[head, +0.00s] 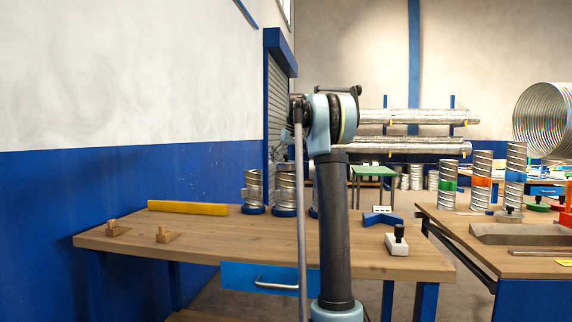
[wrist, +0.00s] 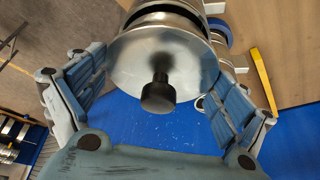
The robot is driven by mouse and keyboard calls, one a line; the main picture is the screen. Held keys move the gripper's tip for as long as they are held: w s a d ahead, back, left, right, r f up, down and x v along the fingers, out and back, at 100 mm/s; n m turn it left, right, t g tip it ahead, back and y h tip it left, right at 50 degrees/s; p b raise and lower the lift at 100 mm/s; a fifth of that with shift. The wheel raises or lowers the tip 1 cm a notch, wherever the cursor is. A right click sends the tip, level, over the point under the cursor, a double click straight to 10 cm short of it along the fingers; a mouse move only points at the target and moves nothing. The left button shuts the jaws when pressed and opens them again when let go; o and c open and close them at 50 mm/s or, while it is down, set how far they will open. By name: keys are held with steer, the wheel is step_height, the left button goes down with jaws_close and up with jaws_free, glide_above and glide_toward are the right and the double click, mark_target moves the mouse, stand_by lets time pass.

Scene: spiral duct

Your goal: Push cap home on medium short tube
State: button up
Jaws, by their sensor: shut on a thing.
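In the wrist view a round, shiny metal cap (wrist: 188,78) with a black knob (wrist: 158,93) faces my camera. My gripper (wrist: 155,76) has its blue-grey fingers on either side of the cap and is shut on it. A metal tube (wrist: 160,16) shows just beyond the cap, with a dark line between them; whether the cap is seated cannot be told. In the head view spiral metal tubes (head: 253,187) stand in blue bases on the wooden bench (head: 215,240). My arm hides my gripper and part of that tube group there.
A blue angled piece (head: 382,219) and a white block with a black knob (head: 397,241) are at right. Another bench (head: 455,228) with tubes stands further right.

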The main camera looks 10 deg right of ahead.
mark_target(286, 167)
steer(key=shift+f, duration=1.9)
steer(key=o, duration=0.9)
steer(key=shift+c, duration=0.2)
steer(key=shift+r, duration=0.1)
steer(key=v, duration=1.1)
steer(key=shift+s+r, duration=0.15)
steer(key=shift+r, duration=0.15)
